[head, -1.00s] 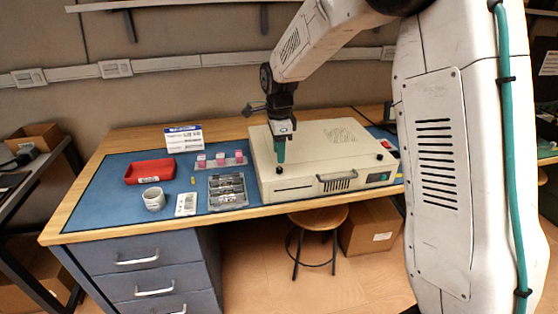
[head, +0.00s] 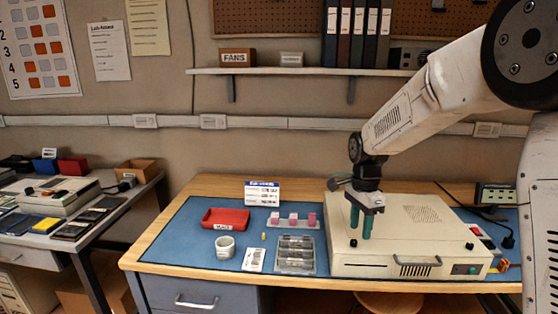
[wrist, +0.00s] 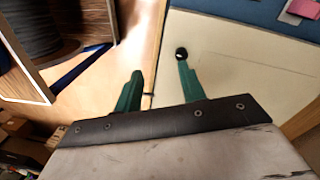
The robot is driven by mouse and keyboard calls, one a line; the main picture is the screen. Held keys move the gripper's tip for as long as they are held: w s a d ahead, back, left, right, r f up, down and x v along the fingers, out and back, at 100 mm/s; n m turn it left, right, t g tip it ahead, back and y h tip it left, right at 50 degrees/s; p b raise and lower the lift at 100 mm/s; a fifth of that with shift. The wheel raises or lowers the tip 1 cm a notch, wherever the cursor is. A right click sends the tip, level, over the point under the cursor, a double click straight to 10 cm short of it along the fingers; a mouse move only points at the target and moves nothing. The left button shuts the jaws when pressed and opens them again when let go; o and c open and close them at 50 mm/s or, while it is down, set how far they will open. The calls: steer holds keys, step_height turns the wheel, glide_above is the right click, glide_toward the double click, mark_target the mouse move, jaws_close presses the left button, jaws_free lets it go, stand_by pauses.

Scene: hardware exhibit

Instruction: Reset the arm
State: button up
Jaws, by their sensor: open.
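My gripper (head: 361,222) has two green fingers, spread apart with nothing between them. In the head view it hangs pointing down over the left part of a cream equipment case (head: 415,214) on the workbench. In the wrist view my gripper (wrist: 158,85) shows its fingers apart, with the case's pale top (wrist: 230,75) behind the right finger. I cannot tell the exact gap between the fingertips and the case. My arm reaches in from the right.
A shelf (head: 290,71) hangs on the wall above. A second bench (head: 60,238) is at left.

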steer(key=s+d+r+n, duration=0.1)
steer(key=s+r+n, duration=0.2)
steer(key=s, duration=0.8)
steer(key=s+d+r+n+t, duration=0.1)
steer(key=s+r+n, duration=0.3)
steer(key=s+n, duration=0.3)
steer(key=s+d+r+n+t, duration=0.1)
steer(key=s+r+n, duration=0.3)
steer(key=s, duration=1.3)
steer(key=shift+n, duration=0.5)
steer(key=shift+c, duration=0.4)
